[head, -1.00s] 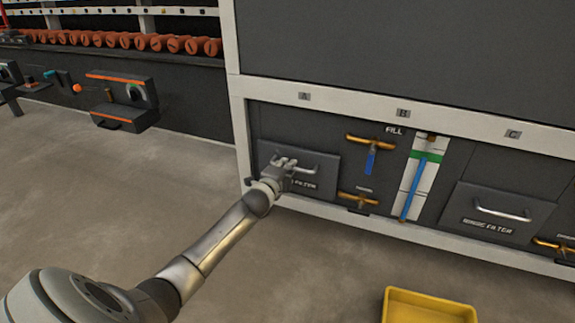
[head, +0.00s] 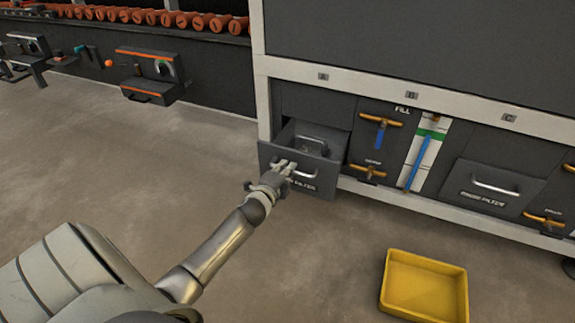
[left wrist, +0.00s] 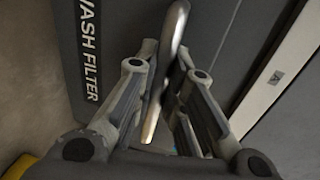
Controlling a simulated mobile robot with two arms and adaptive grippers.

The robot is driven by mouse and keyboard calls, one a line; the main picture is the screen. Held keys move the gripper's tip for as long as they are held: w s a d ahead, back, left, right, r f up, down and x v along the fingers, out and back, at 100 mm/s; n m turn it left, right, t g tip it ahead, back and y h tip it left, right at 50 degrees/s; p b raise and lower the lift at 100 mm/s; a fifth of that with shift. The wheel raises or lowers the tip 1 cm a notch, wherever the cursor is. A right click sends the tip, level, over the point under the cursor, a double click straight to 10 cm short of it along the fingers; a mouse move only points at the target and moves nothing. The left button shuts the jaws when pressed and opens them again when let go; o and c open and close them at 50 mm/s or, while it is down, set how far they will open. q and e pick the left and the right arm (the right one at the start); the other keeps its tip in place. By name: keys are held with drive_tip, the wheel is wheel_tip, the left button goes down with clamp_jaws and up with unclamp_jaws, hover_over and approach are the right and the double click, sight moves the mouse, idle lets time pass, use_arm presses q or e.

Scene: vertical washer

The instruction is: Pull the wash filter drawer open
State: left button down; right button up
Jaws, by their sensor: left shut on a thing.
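The wash filter drawer (head: 322,183) is the dark grey drawer under label A in the head view, and it stands out from the machine front. Inside it a grey insert with its own handle (head: 312,139) shows. My left gripper (head: 284,169) is at the drawer's metal bar handle (head: 318,174). In the left wrist view the two fingers (left wrist: 158,95) are on either side of the handle bar (left wrist: 172,50), shut on it. The words WASH FILTER on the drawer front (left wrist: 89,50) show beside them. My right gripper is not in view.
Brass fill valve (head: 381,119) and lower valve (head: 368,170) sit right of the drawer. The closed rinse filter drawer (head: 490,190) is farther right. A yellow tray (head: 425,284) lies on the floor at lower right. The floor before the drawer is clear.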

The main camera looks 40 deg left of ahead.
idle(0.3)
use_arm(q)
drive_tip(key=c, duration=1.5)
unclamp_jaws()
drive_tip(key=v, duration=1.2)
